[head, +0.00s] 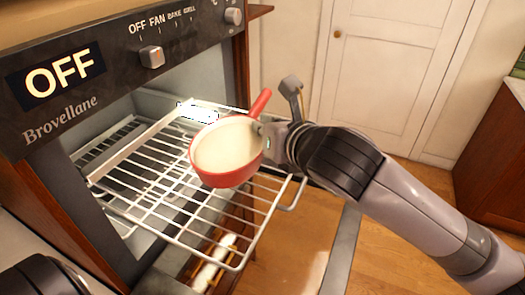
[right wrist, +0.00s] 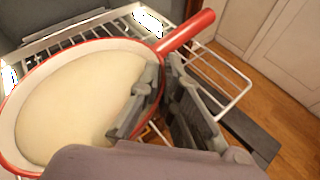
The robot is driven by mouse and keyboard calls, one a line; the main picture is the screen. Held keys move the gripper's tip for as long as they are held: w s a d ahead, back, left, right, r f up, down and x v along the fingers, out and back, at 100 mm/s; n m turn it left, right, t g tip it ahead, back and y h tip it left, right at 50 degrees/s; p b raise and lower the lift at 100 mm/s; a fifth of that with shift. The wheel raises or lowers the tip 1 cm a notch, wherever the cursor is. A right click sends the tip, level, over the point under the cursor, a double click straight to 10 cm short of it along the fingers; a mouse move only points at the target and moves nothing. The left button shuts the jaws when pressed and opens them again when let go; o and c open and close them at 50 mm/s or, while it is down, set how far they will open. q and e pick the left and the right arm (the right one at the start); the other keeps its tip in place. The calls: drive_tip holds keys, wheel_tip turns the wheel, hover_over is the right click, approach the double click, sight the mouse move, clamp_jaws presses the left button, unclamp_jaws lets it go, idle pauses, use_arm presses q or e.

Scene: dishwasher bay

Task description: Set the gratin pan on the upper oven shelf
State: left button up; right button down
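The gratin pan (head: 225,166) is red with a pale, creamy filling and a red handle (head: 260,102) pointing up and to the right. In the head view it is over the pulled-out upper wire shelf (head: 170,226). I cannot tell whether it touches the wires. My right gripper (head: 266,134) is at the pan's right side. In the right wrist view, the pan (right wrist: 75,100) fills the left, and the right gripper (right wrist: 160,100) has one finger inside the rim and one outside, near the handle, closed on the wall. My left gripper is out of view.
The oven's front panel (head: 125,65) reads OFF, with knobs above the open cavity. Another rack (head: 115,135) shows inside, lower down. A wooden cabinet (head: 497,150) stands at the right and a white door (head: 385,70) at the back. The wooden floor between is clear.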

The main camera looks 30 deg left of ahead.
wheel_tip(320, 180, down, 3)
drive_tip(key=shift+r, duration=0.1)
drive_tip(key=shift+f+p, duration=0.5)
drive_tip(key=shift+f, duration=1.5)
drive_tip(key=c, duration=1.8)
unclamp_jaws()
drive_tip(key=shift+f, duration=0.1)
drive_tip(key=shift+o, duration=0.2)
drive_tip(key=shift+d, duration=0.1)
drive_tip(key=b+v, duration=0.2)
drive_tip(key=v, duration=1)
drive_tip(key=shift+b, duration=0.3)
drive_tip(key=shift+s, duration=0.1)
